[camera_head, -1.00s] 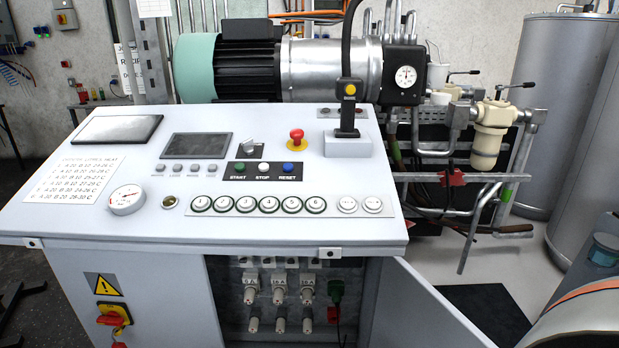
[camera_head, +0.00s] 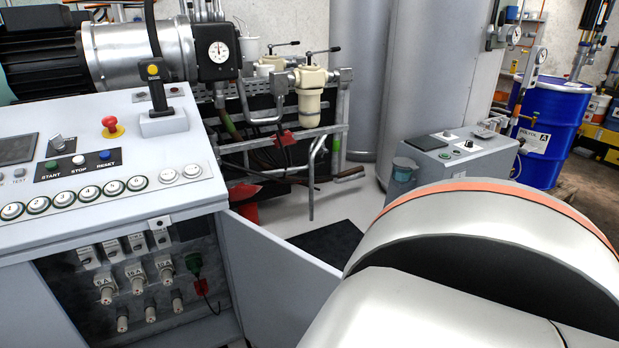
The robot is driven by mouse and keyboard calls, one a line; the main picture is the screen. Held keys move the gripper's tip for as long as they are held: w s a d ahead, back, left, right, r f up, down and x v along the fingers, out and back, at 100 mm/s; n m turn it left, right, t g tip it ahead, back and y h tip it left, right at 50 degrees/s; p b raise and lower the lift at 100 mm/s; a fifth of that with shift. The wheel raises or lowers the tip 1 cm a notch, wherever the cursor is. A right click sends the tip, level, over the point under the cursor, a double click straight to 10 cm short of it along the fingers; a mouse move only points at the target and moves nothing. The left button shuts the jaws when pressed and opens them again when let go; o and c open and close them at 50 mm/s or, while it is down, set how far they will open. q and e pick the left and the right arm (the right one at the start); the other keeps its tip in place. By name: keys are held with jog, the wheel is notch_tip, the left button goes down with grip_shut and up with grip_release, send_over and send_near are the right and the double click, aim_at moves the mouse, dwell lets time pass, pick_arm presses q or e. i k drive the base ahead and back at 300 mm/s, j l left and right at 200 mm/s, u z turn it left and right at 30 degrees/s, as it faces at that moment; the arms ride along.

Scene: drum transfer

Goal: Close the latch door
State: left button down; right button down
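The latch door (camera_head: 272,277) is a light grey panel hinged at the right side of the control cabinet's lower opening. It stands swung open toward the right. A large white arm part of mine with an orange band fills the lower right and hides the door's lower right portion. Neither gripper is in view.
The sloped control panel (camera_head: 100,215) with buttons, a red emergency knob (camera_head: 112,125) and a joystick (camera_head: 157,88) is at left. Pipes and valves (camera_head: 309,95) stand behind the door. A grey box (camera_head: 450,160) and blue drum (camera_head: 553,125) stand at right. A dark mat (camera_head: 330,240) lies on the floor.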

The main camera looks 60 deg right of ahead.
aim_at(280, 288)
jog(key=k+l, duration=0.25)
jog(key=k, duration=0.15)
jog(key=k+l+u, duration=0.1)
jog(key=k, duration=0.3)
jog(key=k+l, duration=0.15)
jog(key=l, duration=0.2)
jog(key=k+l+u, duration=0.1)
jog(key=l, duration=0.2)
jog(key=k+l, duration=0.15)
jog(key=l, duration=0.65)
jog(key=k+l+u, duration=0.15)
jog(key=l, duration=0.35)
jog(key=i+l, duration=0.1)
jog(key=l, duration=0.2)
jog(key=i+l, duration=0.1)
jog(key=l, duration=0.2)
jog(key=i+l, duration=0.15)
jog(key=l, duration=0.2)
jog(key=u, duration=0.05)
